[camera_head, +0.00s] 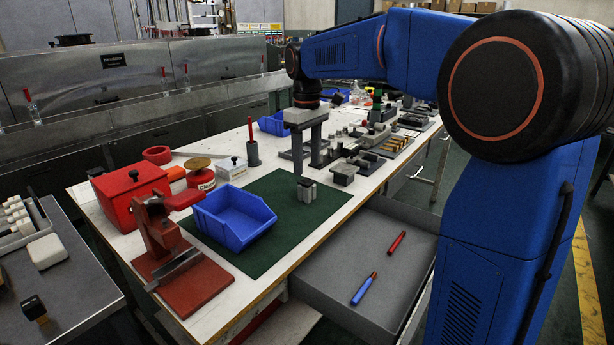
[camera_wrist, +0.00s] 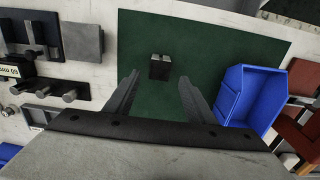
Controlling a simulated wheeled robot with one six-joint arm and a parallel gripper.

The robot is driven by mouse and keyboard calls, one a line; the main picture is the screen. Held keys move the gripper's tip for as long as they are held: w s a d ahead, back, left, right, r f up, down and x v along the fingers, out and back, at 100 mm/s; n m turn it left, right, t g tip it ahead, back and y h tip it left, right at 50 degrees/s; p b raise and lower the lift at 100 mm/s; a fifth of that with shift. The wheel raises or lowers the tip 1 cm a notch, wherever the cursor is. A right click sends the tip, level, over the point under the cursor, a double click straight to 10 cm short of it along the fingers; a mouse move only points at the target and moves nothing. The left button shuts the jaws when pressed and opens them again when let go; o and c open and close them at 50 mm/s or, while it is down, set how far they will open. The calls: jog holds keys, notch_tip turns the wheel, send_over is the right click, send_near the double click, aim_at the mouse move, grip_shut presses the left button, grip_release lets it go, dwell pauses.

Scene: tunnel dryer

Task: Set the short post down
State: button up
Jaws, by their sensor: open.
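The short post (camera_head: 307,191) is a small dark grey block with a lighter top, standing upright on the green mat (camera_head: 285,236). In the wrist view the short post (camera_wrist: 160,68) lies in line with the gap between my fingers, on the bare green of the mat (camera_wrist: 215,50). My gripper (camera_head: 308,168) is open and empty above the post, pointing down. In the wrist view the two fingers of my gripper (camera_wrist: 159,80) are spread wide, and the post appears beyond the tips, apart from them.
A blue bin (camera_head: 236,220) stands on the mat left of the post, beside a red press (camera_head: 168,250). Grey metal parts (camera_head: 343,172) crowd the bench to the right. An open drawer (camera_head: 335,270) at the front holds a red and a blue pen-like item. The mat around the post is clear.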

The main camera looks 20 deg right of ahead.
jog(key=s+d+m+t, duration=0.1)
jog(key=s+d+m, duration=0.1)
jog(key=s, duration=0.7)
jog(key=s+d+m+t, duration=0.1)
jog(key=s+d, duration=0.2)
jog(key=s, duration=0.6)
jog(key=s+d+f+m+t, duration=0.2)
jog(key=s+f+m, duration=0.2)
jog(key=s+f, duration=0.9)
jog(key=s, duration=0.2)
jog(key=shift+s+t, duration=0.35)
jog(key=shift+t, duration=0.05)
